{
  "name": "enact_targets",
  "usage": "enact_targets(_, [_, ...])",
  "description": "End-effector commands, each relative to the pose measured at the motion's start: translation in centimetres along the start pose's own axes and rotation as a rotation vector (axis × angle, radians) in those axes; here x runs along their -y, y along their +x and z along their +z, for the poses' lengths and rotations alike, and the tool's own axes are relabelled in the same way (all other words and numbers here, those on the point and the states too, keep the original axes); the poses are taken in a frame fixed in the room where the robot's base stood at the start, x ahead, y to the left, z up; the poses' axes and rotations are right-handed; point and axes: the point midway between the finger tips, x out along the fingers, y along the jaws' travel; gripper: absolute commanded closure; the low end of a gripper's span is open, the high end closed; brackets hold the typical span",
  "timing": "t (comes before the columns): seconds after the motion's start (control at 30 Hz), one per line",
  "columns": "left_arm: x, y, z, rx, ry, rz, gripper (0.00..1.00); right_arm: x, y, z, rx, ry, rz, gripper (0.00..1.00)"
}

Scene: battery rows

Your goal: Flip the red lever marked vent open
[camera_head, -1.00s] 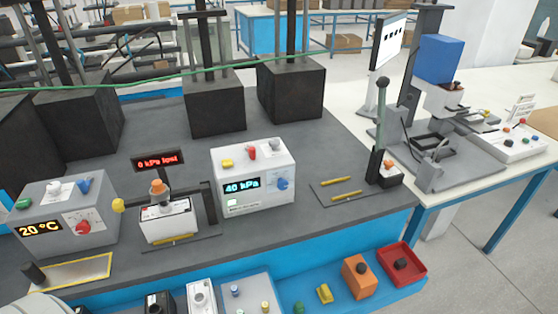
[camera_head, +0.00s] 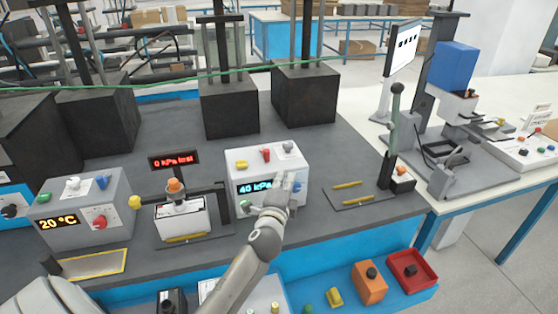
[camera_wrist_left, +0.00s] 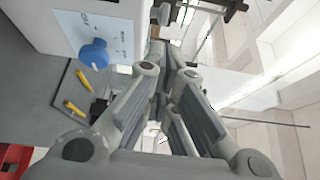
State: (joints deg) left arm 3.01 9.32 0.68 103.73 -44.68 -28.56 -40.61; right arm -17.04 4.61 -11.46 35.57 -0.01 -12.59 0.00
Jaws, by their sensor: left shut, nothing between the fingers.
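The white 40 kPa box (camera_head: 243,167) stands in the middle of the grey bench. A small red lever (camera_head: 265,155) stands on its top, between a yellow and a grey lever; I cannot read any marking by it. My left gripper (camera_head: 288,180) is in front of the box's face, lower and to the right of the red lever, and partly covers the display and the blue knob. In the left wrist view its fingers (camera_wrist_left: 172,62) are shut and empty, beside the box's blue knob (camera_wrist_left: 94,54). The red lever cannot be made out there. My right gripper is not in view.
A 20 °C box (camera_head: 85,200) with levers and a red knob stands left. A clamp fixture (camera_head: 182,215) with a red display stands between the boxes. A tall-handled fixture (camera_head: 390,150) stands right. Blocks and a red tray (camera_head: 405,278) lie along the blue front shelf.

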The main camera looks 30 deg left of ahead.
Motion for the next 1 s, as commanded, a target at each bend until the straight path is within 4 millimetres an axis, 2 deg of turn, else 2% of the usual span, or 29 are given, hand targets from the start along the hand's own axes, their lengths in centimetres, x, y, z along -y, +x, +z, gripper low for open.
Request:
enact_targets(0.47, [0.2, 0.7, 0.0, 0.0, 0.006, -0.005, 1.0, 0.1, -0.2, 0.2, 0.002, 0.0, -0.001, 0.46])
enact_targets(1.0, [0.2, 8.6, 0.0, 0.001, 0.003, -0.003, 1.0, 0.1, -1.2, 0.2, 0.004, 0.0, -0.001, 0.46])
